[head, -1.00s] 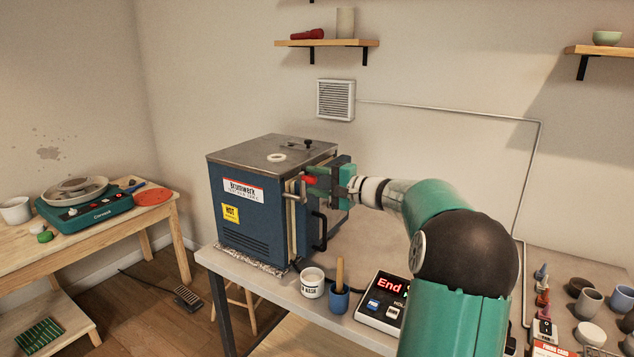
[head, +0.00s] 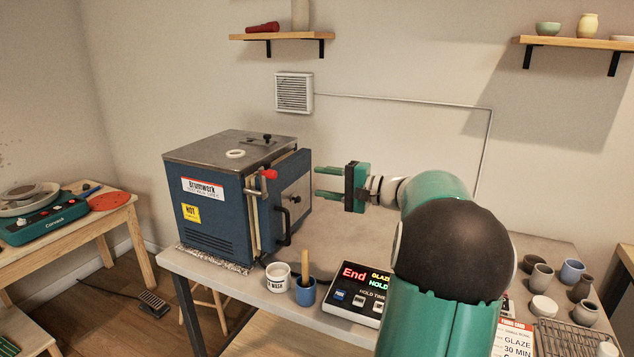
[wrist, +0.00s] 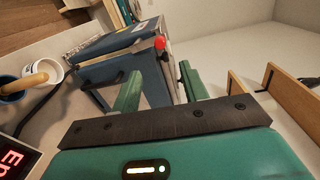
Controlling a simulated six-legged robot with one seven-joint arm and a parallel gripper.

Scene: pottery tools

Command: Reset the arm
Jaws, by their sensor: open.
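My gripper (head: 328,183) is open and empty, with its two green fingers apart, in the air to the right of the blue kiln. The wrist view shows the spread fingers (wrist: 160,88) with the kiln beyond them. The kiln (head: 215,205) stands on the left end of the table, its door (head: 293,190) at the right side near the fingertips. A red-knobbed latch (head: 268,175) sits at the door edge; it also shows in the wrist view (wrist: 160,43). There is a visible gap between the fingers and the latch.
A white cup (head: 279,277), a blue cup (head: 305,292) with a wooden-handled tool, and a controller (head: 352,300) reading "End" stand along the table's front. Several small pots (head: 540,278) and a wire rack (head: 575,338) are at right. Wall shelves (head: 282,36) hang above.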

